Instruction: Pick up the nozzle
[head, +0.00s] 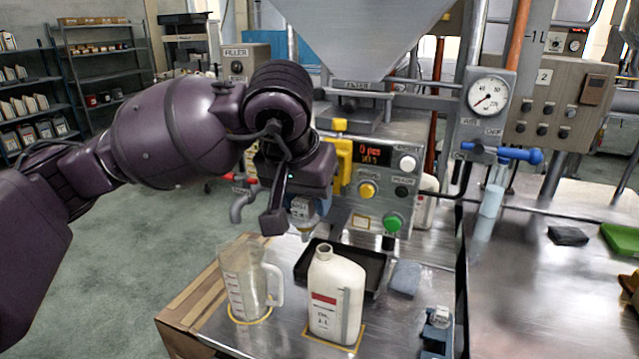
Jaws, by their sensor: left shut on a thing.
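My left gripper (288,210) is in front of the filling machine, above the table, with its fingers pointing down. It is shut on the nozzle (308,213), a blue and silver piece with a pale label and its tip down. The gripper hides part of the nozzle, and I cannot tell whether it touches the machine behind. The nozzle is above and behind the white oil bottle (335,298), whose mouth is open and which stands upright. My right gripper is not in view.
A clear measuring jug (243,285) stands left of the bottle. A black tray (362,262) lies behind the bottle. A small blue and grey fixture (437,326) stands at the table's front right. The machine's control panel (375,185) and yellow lever (340,160) are close right of the gripper.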

